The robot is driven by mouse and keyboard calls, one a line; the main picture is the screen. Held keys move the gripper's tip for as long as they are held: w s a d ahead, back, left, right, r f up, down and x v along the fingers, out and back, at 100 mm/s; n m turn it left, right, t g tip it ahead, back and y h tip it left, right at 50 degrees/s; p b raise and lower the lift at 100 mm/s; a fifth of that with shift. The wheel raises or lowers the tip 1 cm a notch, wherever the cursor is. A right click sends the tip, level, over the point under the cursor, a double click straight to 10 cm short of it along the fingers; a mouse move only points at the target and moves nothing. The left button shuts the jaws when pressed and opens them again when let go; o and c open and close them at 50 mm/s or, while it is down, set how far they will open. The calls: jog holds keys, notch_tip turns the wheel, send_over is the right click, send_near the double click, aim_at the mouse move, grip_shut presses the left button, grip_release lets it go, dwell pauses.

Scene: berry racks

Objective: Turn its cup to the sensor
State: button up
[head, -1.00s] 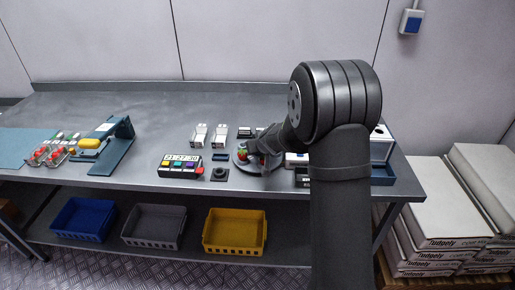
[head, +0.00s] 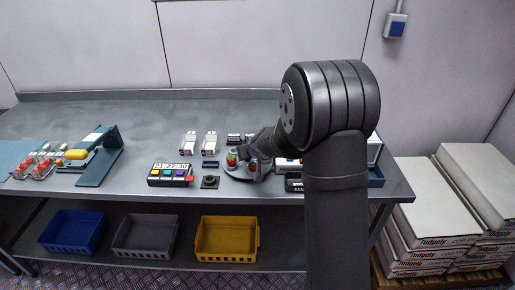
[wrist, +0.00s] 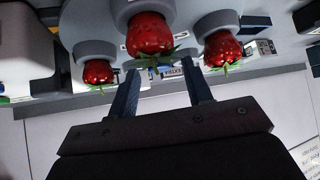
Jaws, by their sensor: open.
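A round grey turntable (head: 240,177) stands near the front edge of the bench in the head view, with red strawberries on it, one (head: 231,159) at its left side. In the wrist view three strawberries sit in grey cups: a large middle one (wrist: 148,35), a left one (wrist: 98,72) and a right one (wrist: 222,48). My gripper (wrist: 160,68) is open, its two fingers apart on either side of the space by the middle berry. I cannot tell whether a finger touches a cup. In the head view my arm hides part of the turntable. I cannot tell which object is the sensor.
A box with a clock display and coloured keys (head: 170,175) and a small black block (head: 210,182) stand left of the turntable. White devices (head: 188,143) stand behind. A blue stand (head: 101,160) is farther left. Bins (head: 228,238) sit on the lower shelf.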

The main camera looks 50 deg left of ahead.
aim_at(265, 169)
jog(key=v, duration=1.5)
jog(key=shift+c, duration=0.3)
jog(key=c, duration=0.3)
jog(key=shift+w+a+f, duration=0.15)
jog(key=shift+w, duration=0.15)
jog(key=c, duration=0.4)
jog(key=w+g, duration=0.1)
jog(key=w+a+f+n+g+h, duration=0.1)
jog(key=w+f+g, duration=0.1)
jog(key=w, duration=0.1)
jog(key=shift+a+n+h, duration=0.25)
jog(key=shift+n+h, duration=0.05)
grip_shut()
jog(key=w+g, duration=0.1)
jog(key=w+f+n+g+h, duration=0.1)
jog(key=w+g, duration=0.1)
jog(key=w+d+n+g, duration=0.1)
jog(key=shift+w+d+f+h, duration=0.1)
jog(key=shift+w+f+h, duration=0.15)
jog(key=shift+w+h, duration=0.05)
jog(key=shift+w+d+n+g, duration=0.3)
jog(key=shift+w+n+g, duration=0.1)
jog(key=shift+g, duration=0.3)
jog(key=x, duration=1)
jog(key=shift+d, duration=0.25)
